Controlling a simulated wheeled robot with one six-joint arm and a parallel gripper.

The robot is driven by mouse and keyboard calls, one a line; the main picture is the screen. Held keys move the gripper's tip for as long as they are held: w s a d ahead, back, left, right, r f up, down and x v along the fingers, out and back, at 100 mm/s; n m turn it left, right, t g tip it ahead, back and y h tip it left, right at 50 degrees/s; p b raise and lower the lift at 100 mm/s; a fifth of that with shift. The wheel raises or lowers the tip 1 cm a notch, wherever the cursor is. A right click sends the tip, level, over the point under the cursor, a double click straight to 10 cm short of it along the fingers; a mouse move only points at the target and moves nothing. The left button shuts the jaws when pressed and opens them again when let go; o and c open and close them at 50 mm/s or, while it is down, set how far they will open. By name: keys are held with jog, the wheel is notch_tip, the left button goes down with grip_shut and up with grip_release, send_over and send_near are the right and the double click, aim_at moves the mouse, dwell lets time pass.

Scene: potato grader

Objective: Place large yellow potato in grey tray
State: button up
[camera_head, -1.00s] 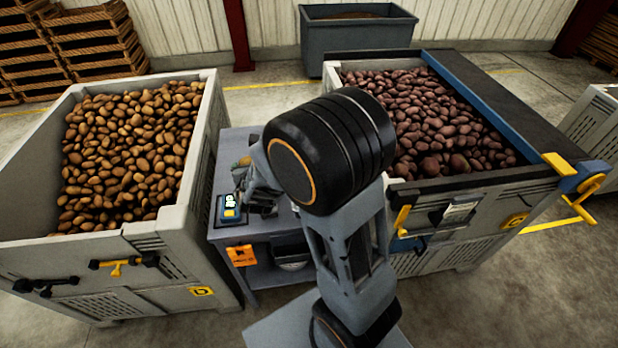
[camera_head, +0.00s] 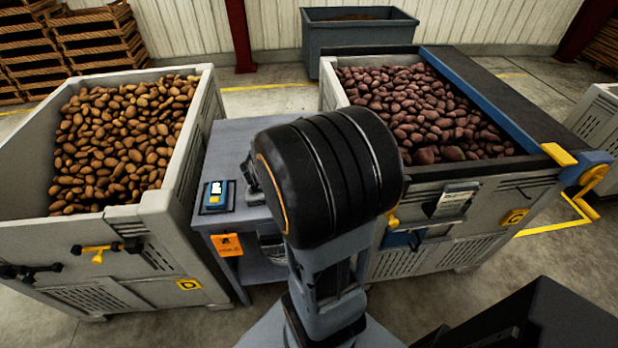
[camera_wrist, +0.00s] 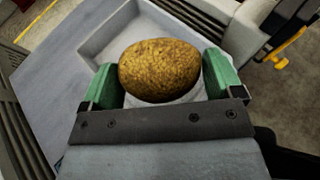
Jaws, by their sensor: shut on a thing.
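A large yellow-brown potato (camera_wrist: 160,69) is held between the green fingers of my gripper (camera_wrist: 160,82) in the wrist view. The grey tray (camera_wrist: 97,42) lies beyond and below it, on the table, and shows past the potato at the upper left. The potato and my gripper hide part of the tray, and I cannot tell the exact height between them. In the head view my arm hides the gripper, the potato and the tray.
The left crate (camera_head: 180,172) holds brown potatoes, the right crate (camera_head: 492,172) reddish ones. A dark grey bin (camera_head: 360,37) stands behind.

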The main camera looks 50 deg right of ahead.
jog(key=s+d+f+m+g+b, duration=0.1)
jog(key=s+d+m+g, duration=0.15)
jog(key=s, duration=0.25)
jog(key=s+d+f+m+g+b, duration=0.1)
jog(key=s+m+g, duration=0.15)
jog(key=s, duration=0.25)
jog(key=shift+g, duration=0.5)
jog(key=w+d+f, duration=0.2)
jog(key=w+f, duration=0.1)
jog(key=w+d+f, duration=0.5)
jog(key=w+f, duration=0.1)
jog(key=shift+w+d+f, duration=0.1)
jog(key=shift+w+d, duration=0.2)
jog(key=shift+w, duration=0.1)
jog(key=shift+w+d+f, duration=0.1)
jog(key=shift+w+f, duration=0.05)
jog(key=shift+f, duration=0.65)
jog(key=shift+w+d+f, duration=0.1)
jog(key=shift+f, duration=1)
